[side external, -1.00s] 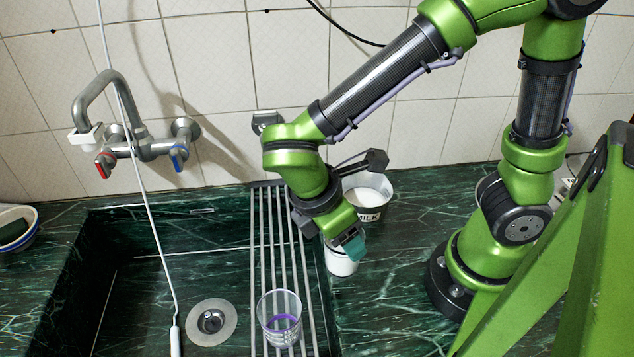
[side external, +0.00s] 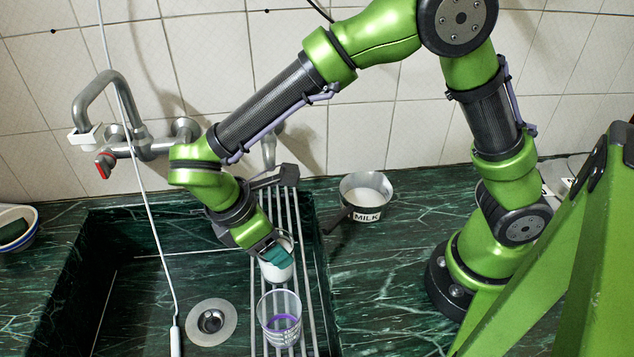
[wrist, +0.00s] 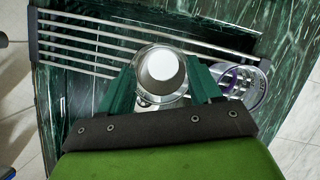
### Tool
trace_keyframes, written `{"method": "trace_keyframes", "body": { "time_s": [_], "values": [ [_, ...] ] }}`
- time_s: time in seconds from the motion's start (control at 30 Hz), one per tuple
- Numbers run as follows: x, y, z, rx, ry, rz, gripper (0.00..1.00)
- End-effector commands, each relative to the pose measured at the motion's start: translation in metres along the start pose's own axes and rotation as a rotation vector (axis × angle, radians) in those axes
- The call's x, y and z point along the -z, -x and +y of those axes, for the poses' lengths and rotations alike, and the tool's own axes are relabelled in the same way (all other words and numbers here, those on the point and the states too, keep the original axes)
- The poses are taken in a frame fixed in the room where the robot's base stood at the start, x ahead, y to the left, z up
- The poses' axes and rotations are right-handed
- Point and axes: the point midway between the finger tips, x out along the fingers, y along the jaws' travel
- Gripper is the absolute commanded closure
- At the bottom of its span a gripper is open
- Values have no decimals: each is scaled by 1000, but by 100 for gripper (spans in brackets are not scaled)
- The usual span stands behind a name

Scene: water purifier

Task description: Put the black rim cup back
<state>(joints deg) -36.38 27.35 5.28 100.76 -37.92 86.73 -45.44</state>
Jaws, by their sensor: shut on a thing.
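A small white cup (side external: 279,269) is between the fingers of my gripper (side external: 272,252), which is shut on it. The cup looks upright, over the bars of the metal rack (side external: 288,215); I cannot tell whether it touches them. In the wrist view the cup (wrist: 162,68) shows its round opening between the two green fingers of my gripper (wrist: 162,88). A black rim is not clear at this size.
A clear cup with a purple band (side external: 281,322) stands on the rack just in front of the white cup. The sink (side external: 160,300) is left of the rack. A pot labelled MILK (side external: 366,203) stands on the counter to the right.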

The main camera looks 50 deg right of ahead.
Motion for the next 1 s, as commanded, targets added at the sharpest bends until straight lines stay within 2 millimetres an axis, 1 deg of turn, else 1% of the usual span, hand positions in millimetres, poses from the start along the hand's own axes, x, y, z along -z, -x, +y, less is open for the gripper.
{"method": "trace_keyframes", "body": {
  "time_s": [0.1, 0.2, 0.67, 0.7, 0.83, 1.0],
  "values": [
    [5, -12, 0, 1, 0, -1, 100],
    [7, -16, 0, 1, -1, 0, 100],
    [8, -20, 0, 0, -2, 1, 100],
    [8, -20, 0, 0, -2, 1, 32],
    [8, -20, 0, 0, -2, 1, 12],
    [8, -20, 0, 0, -1, 1, 11]
  ]
}}
